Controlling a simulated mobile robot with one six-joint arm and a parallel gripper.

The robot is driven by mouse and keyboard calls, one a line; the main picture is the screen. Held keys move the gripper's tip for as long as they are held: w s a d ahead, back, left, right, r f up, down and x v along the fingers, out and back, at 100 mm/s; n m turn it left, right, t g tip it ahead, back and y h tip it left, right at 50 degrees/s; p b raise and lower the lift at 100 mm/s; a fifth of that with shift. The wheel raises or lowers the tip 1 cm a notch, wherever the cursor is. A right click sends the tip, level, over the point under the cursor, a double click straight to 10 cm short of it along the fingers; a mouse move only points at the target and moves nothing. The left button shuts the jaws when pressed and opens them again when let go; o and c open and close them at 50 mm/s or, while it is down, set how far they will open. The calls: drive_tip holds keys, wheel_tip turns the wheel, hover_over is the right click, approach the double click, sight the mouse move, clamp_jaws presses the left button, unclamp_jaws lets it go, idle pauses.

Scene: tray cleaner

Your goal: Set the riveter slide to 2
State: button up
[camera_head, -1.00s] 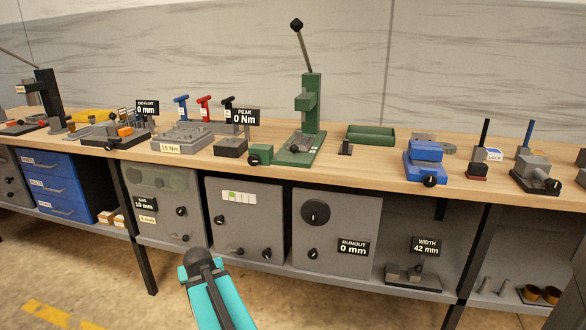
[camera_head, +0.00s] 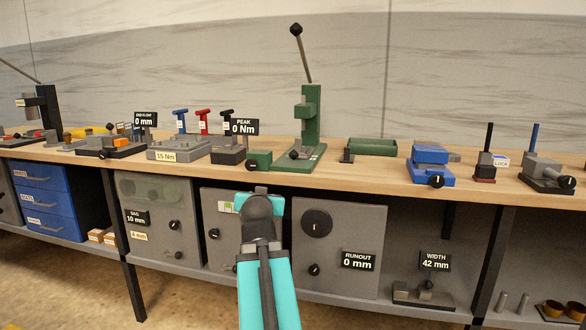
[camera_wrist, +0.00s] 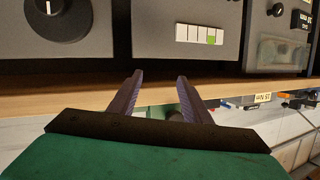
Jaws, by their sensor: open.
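The green riveter (camera_head: 312,125) stands upright on the bench at the middle of the head view, its long black-knobbed lever (camera_head: 303,55) tilted up to the left. A small dark knob (camera_head: 295,154) and pale marks show low on its base; I cannot read a slide setting. A green block with a black knob (camera_head: 253,164) sits at its left. My arm's end is in front of and below the riveter, apart from it. In the wrist view, my gripper (camera_wrist: 159,76) has its two fingers spread with nothing between them. The riveter is not recognisable there.
The wooden bench (camera_head: 380,182) has a grey torque block (camera_head: 228,155) left of the riveter, with a green tray (camera_head: 372,147) and blue vise (camera_head: 430,160) to the right. Grey cabinets, including one with a round dial (camera_head: 317,223), stand below the bench edge, close behind my arm.

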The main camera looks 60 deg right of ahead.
drive_tip(key=s+d+r+m+h+b, duration=0.2)
drive_tip(key=s+r+h+b, duration=0.1)
drive_tip(key=s+r, duration=0.6)
drive_tip(key=shift+s+d+r+h+b, duration=0.15)
drive_tip(key=shift+s+r+h+b, duration=0.2)
drive_tip(key=shift+r, duration=0.3)
drive_tip(key=shift+w+d, duration=0.15)
drive_tip(key=shift+w, duration=0.05)
drive_tip(key=p+x, duration=0.5)
drive_tip(key=p, duration=0.3)
drive_tip(key=shift+w+d+r+p, duration=0.1)
drive_tip(key=shift+d+p, duration=0.15)
drive_tip(key=shift+p, duration=0.15)
drive_tip(key=d+p, duration=0.1)
drive_tip(key=p, duration=0.4)
drive_tip(key=shift+w+d, duration=0.15)
drive_tip(key=shift+w, duration=0.1)
drive_tip(key=p, duration=0.5)
drive_tip(key=shift+w+d+p, duration=0.3)
drive_tip(key=shift+w+d, duration=0.05)
